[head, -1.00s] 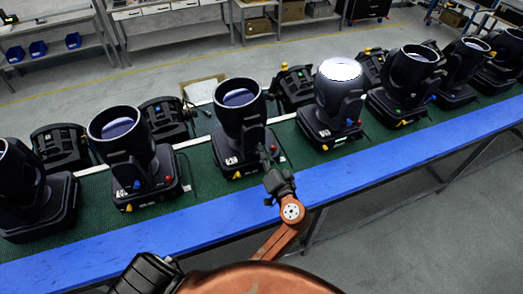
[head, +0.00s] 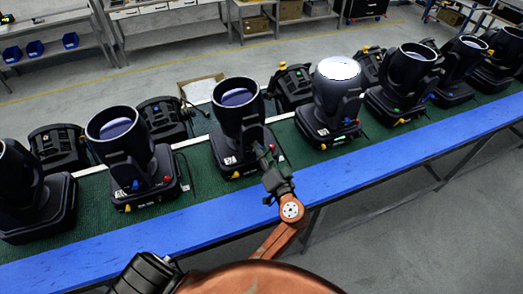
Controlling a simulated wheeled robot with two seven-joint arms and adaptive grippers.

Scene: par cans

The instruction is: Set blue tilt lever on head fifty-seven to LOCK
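A row of black moving-head lights stands on the green mat; their number labels are too small to read, so I cannot tell which is head fifty-seven. My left gripper (head: 264,156) is at the right side of the middle-left head (head: 239,125), close to its yoke and base. Whether it touches is unclear, and its fingers are too small and dark to judge. Any blue lever on that head is hidden or too small to see. A blue lever (head: 136,184) shows on the head to the left (head: 120,140). My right gripper is not in view.
A lit head (head: 336,95) stands just right of my gripper, with several more heads beyond. The blue front edge (head: 350,172) of the bench is clear. Smaller black units (head: 165,122) sit behind the row. Grey floor lies in front.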

